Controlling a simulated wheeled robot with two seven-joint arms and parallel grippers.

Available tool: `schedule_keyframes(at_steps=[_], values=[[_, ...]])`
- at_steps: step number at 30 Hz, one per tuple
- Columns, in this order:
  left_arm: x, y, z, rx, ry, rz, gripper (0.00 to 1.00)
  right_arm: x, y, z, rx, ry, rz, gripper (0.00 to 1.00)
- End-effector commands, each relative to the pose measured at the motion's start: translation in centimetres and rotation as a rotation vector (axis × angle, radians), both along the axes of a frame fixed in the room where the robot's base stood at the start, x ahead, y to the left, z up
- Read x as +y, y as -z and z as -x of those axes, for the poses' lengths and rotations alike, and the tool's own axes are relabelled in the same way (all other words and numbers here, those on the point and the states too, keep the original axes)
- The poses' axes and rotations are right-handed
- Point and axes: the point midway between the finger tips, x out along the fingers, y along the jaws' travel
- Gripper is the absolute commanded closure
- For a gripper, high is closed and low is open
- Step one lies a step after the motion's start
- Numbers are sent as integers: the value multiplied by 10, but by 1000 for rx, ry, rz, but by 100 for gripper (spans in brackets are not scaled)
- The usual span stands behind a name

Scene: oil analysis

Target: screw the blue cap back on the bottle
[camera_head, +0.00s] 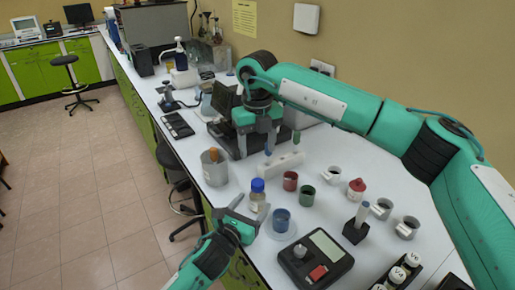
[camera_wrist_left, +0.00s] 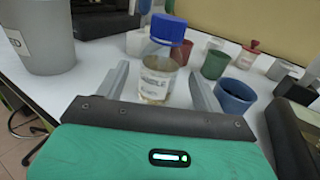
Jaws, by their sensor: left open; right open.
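The small labelled bottle (camera_head: 258,205) stands on the white table near its front edge. The blue cap (camera_head: 257,185) is at the top of the bottle; I cannot tell whether it is threaded on. In the left wrist view the cap (camera_wrist_left: 168,29) looks slightly tilted above the clear bottle (camera_wrist_left: 157,80). My left gripper (camera_head: 246,206) is open, with its fingers on either side of the bottle, low down; contact is not clear. In the left wrist view its fingers (camera_wrist_left: 160,90) flank the bottle. My right gripper (camera_head: 257,150) is open and empty, farther back near a white rack.
A blue cup (camera_head: 281,221), red cup (camera_head: 290,181) and green cup (camera_head: 304,197) stand close right of the bottle. A grey beaker (camera_head: 214,168) is behind left. A black scale (camera_head: 316,258) is in front right. The white rack (camera_head: 277,166) stands behind.

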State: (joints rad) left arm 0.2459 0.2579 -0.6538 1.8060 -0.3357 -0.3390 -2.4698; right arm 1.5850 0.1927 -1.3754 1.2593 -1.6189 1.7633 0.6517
Motion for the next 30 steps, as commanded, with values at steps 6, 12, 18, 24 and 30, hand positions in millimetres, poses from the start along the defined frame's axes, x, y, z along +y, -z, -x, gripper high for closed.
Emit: schedule_keyframes(at_steps=[6, 12, 18, 24, 30], values=[[23, 2, 42, 1, 0, -3, 31, 0, 6, 0, 0, 0, 0, 41], [35, 1, 65, 1, 0, 0, 31, 0, 9, 0, 0, 0, 0, 41], [39, 0, 71, 0, -1, -1, 31, 0, 9, 0, 0, 0, 0, 41], [38, 0, 71, 0, -1, 0, 31, 0, 9, 0, 0, 0, 0, 41], [38, 0, 71, 1, -1, 0, 31, 0, 9, 0, 0, 0, 0, 41]])
